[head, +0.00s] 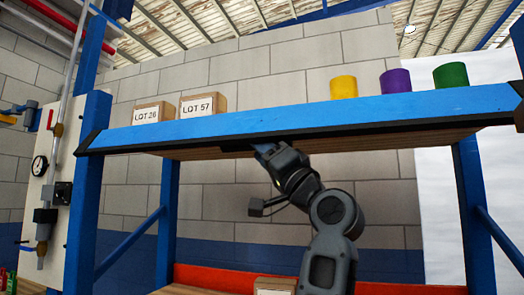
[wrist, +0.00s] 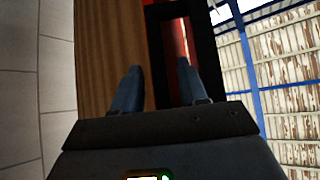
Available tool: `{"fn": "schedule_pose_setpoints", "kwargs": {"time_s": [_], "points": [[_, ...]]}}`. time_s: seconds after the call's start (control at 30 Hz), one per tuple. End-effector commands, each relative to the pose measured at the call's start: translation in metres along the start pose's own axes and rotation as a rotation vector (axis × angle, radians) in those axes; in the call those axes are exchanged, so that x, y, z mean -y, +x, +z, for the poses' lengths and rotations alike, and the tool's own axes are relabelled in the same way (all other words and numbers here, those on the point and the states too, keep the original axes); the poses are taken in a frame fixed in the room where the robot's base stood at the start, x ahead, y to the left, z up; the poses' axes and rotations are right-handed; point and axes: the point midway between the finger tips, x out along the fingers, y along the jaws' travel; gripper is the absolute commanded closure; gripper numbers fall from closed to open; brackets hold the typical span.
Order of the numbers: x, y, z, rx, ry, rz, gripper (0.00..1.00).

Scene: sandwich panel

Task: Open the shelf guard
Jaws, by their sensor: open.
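The shelf guard appears to be the long blue bar (head: 290,122) with a black lower edge, spanning the front of the upper shelf between the posts in the head view. It lies flat across the front. My gripper (head: 264,149) reaches up to this lower edge, near the middle, its tips partly hidden there. In the wrist view my gripper (wrist: 158,78) has its two fingers spread apart with nothing held between them. Ahead of them are the wooden shelf underside (wrist: 105,50) and a dark frame (wrist: 205,50) with a red strip (wrist: 176,35). Contact cannot be told.
Two boxes, LOT 26 (head: 153,113) and LOT 57 (head: 203,104), stand on the upper shelf. Yellow (head: 343,87), purple (head: 395,81) and green (head: 451,76) cylinders stand at its right. Blue posts (head: 82,200) flank the bay. A red bar (head: 220,275) runs below.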

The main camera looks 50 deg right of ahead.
Motion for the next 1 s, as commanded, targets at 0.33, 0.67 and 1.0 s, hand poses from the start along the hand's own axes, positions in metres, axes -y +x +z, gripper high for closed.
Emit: {"fn": "schedule_pose_setpoints", "kwargs": {"time_s": [0.33, 0.67, 1.0], "points": [[0.0, 0.0, 0.0, 0.0, 0.0, 0.0, 0.89], [0.0, 0.0, 0.0, 0.0, 0.0, -0.001, 1.0], [-0.002, 0.01, 0.004, 0.0, 0.019, 0.015, 1.0]]}}
